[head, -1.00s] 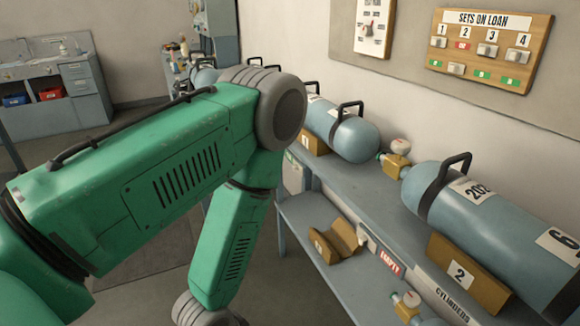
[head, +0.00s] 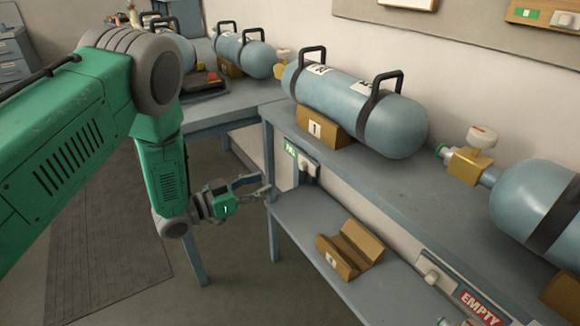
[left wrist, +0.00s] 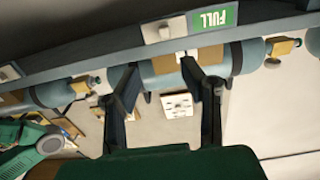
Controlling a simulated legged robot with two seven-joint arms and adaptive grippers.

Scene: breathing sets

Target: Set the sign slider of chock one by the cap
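Chock one (head: 318,128) is a wooden block with a "1" plate, under a blue cylinder (head: 350,100) on the upper shelf. Its sign slider (head: 305,162) is on the shelf's front edge below it, with green showing at the left end and a small cap. In the left wrist view the slider (left wrist: 165,29) shows a pale grey cap beside a green "FULL" panel (left wrist: 213,18), upside down. My left gripper (head: 266,188) is open and empty, left of and below the slider, apart from it. Its two spread fingers show in the left wrist view (left wrist: 165,85). My right gripper is out of view.
An empty wooden chock (head: 350,250) sits on the lower shelf. Another slider (head: 433,275) with a red "EMPTY" panel (head: 480,305) is further right. A table leg (head: 272,190) stands near the gripper.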

